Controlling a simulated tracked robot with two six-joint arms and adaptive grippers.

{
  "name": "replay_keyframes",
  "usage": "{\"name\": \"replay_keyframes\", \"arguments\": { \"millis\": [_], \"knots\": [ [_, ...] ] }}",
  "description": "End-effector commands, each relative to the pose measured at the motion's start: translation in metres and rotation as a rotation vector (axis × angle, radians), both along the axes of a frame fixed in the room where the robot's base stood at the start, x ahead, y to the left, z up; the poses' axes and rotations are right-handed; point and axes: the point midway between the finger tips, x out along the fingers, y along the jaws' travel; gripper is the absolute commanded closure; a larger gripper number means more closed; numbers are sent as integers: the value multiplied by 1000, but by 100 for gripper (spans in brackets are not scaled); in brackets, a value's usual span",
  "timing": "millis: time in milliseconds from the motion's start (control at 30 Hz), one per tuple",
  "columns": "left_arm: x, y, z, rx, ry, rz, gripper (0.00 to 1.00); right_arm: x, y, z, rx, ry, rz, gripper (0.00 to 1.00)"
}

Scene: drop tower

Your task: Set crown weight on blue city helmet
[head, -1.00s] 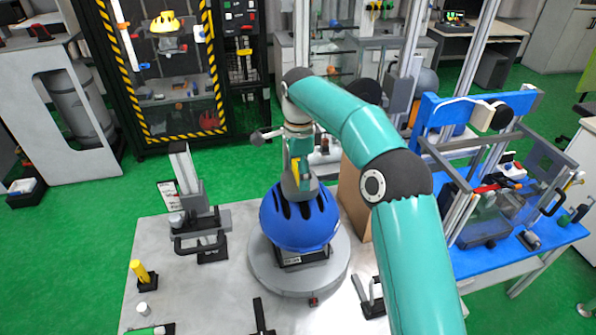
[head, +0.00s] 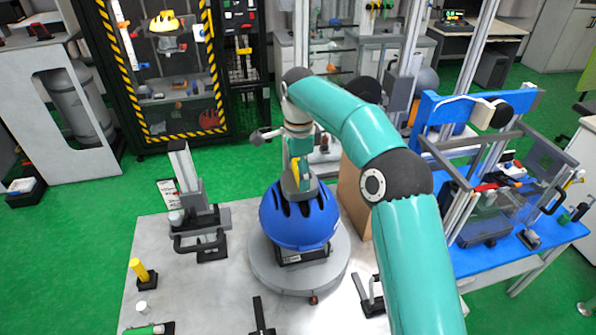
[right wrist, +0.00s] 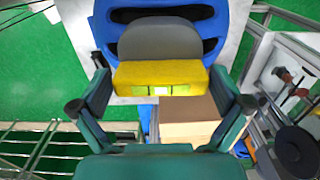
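The blue city helmet (head: 300,230) sits upright on a dark block at the middle of the round grey plate (head: 262,275). The crown weight, a grey dome with a yellow block on top, is at the helmet's crown in the head view. In the right wrist view its yellow block (right wrist: 162,77) lies between the fingers of my right gripper (right wrist: 162,95), which appear to press both its ends. The grey dome (right wrist: 160,40) is over the blue shell; whether it bears fully on it is hard to see. My left gripper is not in view.
A grey clamp stand (head: 200,220) is left of the helmet. A yellow cylinder (head: 140,269) and a small white piece stand at the bench's left. A brown box (head: 354,200) is right behind the helmet. A blue table (head: 475,262) with a framed rig stands at the right.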

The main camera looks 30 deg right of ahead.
Motion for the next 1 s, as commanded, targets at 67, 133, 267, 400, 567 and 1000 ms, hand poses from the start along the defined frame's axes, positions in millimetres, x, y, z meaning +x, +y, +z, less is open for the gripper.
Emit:
{"name": "replay_keyframes", "arguments": {
  "millis": [67, 133, 267, 400, 567, 1000],
  "knots": [
    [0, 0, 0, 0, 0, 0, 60, -1, 0, -3, 1, 6, 1, 0],
    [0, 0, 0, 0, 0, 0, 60, 0, 0, -2, 0, 5, 1, 0],
    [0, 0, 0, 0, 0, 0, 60, 0, 0, 6, 0, 3, 1, 0],
    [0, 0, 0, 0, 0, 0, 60, 1, 0, 24, 0, -1, 0, 0],
    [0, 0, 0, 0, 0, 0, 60, 2, 0, 45, 0, -1, 0, 0],
    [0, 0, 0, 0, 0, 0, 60, 1, 0, 72, 0, 1, 0, 0]
  ]
}}
